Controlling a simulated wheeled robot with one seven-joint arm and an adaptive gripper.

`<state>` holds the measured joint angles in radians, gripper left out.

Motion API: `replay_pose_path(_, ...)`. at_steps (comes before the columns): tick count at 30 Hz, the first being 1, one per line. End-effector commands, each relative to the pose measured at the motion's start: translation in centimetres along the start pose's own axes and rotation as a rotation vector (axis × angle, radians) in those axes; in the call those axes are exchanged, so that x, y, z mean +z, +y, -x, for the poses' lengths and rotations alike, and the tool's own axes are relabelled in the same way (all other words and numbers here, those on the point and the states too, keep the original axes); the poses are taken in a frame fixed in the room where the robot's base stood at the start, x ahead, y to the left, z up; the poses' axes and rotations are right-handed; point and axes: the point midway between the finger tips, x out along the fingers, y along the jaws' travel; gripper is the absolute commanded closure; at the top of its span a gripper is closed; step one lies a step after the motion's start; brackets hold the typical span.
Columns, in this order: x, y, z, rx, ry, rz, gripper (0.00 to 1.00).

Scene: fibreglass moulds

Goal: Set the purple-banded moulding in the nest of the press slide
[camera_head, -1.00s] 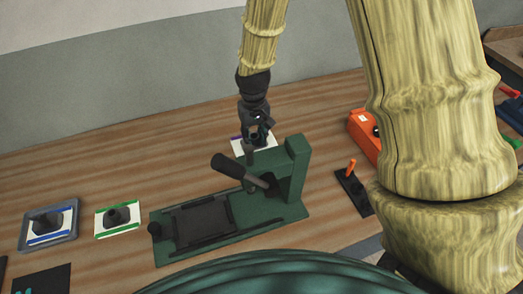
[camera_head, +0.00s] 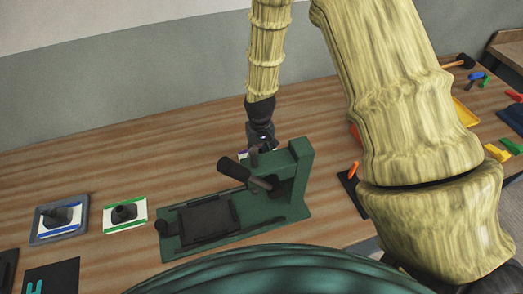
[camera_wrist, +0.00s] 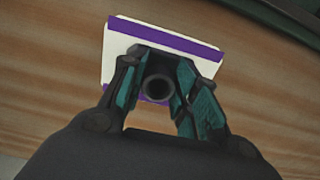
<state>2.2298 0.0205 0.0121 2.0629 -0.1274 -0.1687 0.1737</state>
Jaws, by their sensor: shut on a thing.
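The purple-banded moulding (camera_wrist: 119,45) is a white plate with purple bands along two edges and a dark round stem. In the wrist view my gripper (camera_wrist: 158,88) is shut on its stem. In the head view the moulding (camera_head: 243,154) is mostly hidden behind the press and my gripper (camera_head: 263,140). The green press (camera_head: 298,167) stands in front, with a dark lever. Its slide (camera_head: 205,219), with a dark, empty-looking nest, extends to the left. I cannot tell whether the moulding touches the table.
A green-banded moulding (camera_head: 125,213) lies left of the press. A blue-banded moulding (camera_head: 60,217) sits in a grey tray (camera_head: 37,238). A black plate with an orange stick (camera_head: 353,171) is to the right. The wooden table (camera_head: 150,150) is clear behind the slide.

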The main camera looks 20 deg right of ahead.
Motion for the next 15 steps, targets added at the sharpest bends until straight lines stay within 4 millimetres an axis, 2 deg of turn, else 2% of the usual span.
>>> replay_pose_path(11,-0.01,0.01,-0.34,0.0,0.0,-0.001,1.0)
replay_pose_path(12,-0.01,0.01,-0.29,0.0,0.0,-0.001,0.64)
replay_pose_path(15,0.0,0.02,-0.29,0.0,0.0,-0.001,0.48)
